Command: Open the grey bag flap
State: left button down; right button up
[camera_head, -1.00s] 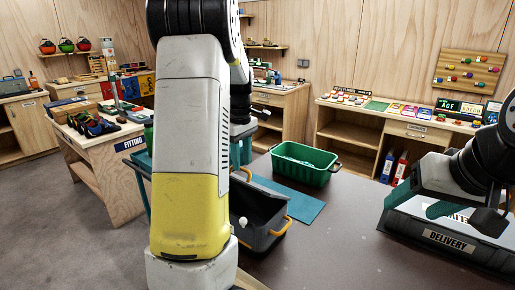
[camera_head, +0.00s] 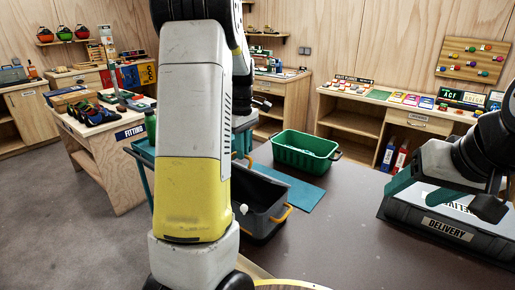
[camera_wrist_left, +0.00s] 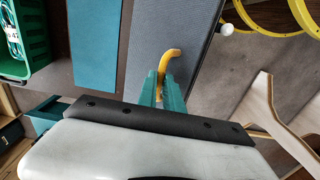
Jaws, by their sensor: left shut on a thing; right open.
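A dark grey, open-topped bag or box (camera_head: 262,196) with a yellow handle stands on the dark table, partly hidden by my left arm. In the left wrist view a flat grey panel (camera_wrist_left: 150,40) shows; I cannot tell whether it is the flap. A curved yellow handle (camera_wrist_left: 169,53) lies at the teal fingertips of my left gripper (camera_wrist_left: 170,92), which is shut on it. In the head view my left forearm hides this grip. My right gripper (camera_head: 445,192) is open and empty above the grey DELIVERY crate (camera_head: 450,235).
A green bin (camera_head: 307,155) stands behind a teal mat (camera_head: 300,194). A white knob (camera_head: 243,209) is beside the bag. Yellow hoops (camera_wrist_left: 275,15) show near it in the wrist view. The table's middle (camera_head: 345,215) is clear. A FITTING bench (camera_head: 110,165) is at left.

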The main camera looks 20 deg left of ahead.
pick_arm(q)
jog(key=shift+w+d+r, duration=0.2)
jog(key=shift+w+r, duration=0.05)
jog(key=shift+w, duration=0.35)
jog(key=shift+w+d+r, duration=0.2)
jog(key=shift+w+r, duration=0.05)
jog(key=shift+w, duration=0.35)
jog(key=shift+w+d+r, duration=0.1)
jog(key=shift+w+d, duration=0.15)
jog(key=shift+w, duration=0.4)
jog(key=shift+w+d+r, duration=0.1)
jog(key=shift+w+d, duration=0.1)
jog(key=shift+w, duration=0.45)
